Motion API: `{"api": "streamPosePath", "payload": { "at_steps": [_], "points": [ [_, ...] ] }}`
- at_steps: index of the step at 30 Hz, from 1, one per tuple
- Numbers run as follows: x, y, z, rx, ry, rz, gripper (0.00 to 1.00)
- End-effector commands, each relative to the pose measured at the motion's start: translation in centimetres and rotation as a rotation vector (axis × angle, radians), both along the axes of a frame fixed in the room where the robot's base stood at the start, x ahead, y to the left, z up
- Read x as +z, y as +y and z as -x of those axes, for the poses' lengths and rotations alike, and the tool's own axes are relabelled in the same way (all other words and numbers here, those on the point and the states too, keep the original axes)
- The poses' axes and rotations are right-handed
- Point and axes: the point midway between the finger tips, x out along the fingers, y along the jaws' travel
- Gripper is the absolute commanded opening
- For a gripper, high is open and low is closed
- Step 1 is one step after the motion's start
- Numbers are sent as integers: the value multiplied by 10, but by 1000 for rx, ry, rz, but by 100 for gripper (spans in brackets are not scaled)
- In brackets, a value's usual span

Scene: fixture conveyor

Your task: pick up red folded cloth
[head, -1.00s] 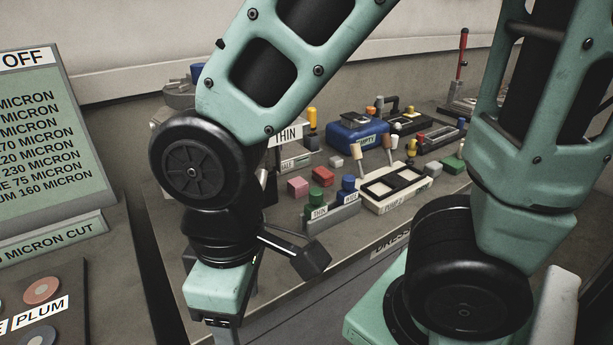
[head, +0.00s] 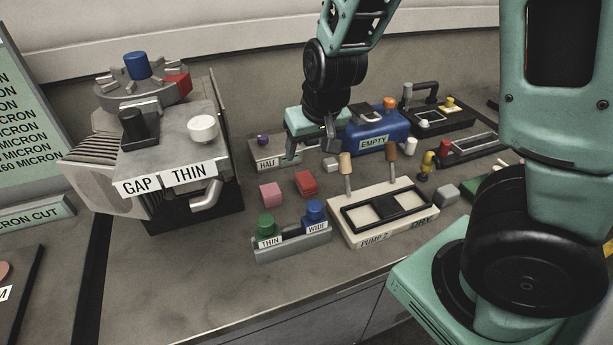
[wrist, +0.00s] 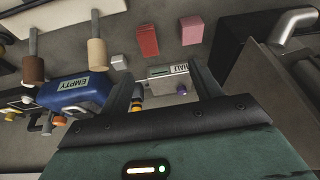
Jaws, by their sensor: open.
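The red folded cloth (head: 306,183) looks like a small red block lying on the bench top, just right of a pink block (head: 270,195). It also shows in the wrist view (wrist: 147,40), past the fingertips. My gripper (head: 311,150) is open and empty, pointing down. It is above and behind the cloth in the head view, near the grey box labelled HALF (head: 272,154). In the wrist view my fingers (wrist: 163,82) stand either side of that box, apart from the cloth.
A blue EMPTY case (head: 378,128) stands right of my gripper. In front are a cream tray with two upright handles (head: 352,234) and a grey rack with green and blue knobs (head: 292,246). The GAP THIN machine (head: 170,150) stands left.

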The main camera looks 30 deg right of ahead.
Motion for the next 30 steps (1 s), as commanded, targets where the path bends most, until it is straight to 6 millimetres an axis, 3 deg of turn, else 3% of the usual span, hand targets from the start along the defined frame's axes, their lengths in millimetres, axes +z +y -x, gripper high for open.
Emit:
{"api": "streamPosePath", "payload": {
  "at_steps": [3, 6, 21, 30],
  "points": [
    [0, -24, -11, -59, -28, 27, 64],
    [-11, -30, -16, -73, -35, 34, 64],
    [-96, -36, -50, -71, -30, 31, 64],
    [-114, -36, -59, -68, -34, 30, 64]
  ]
}}
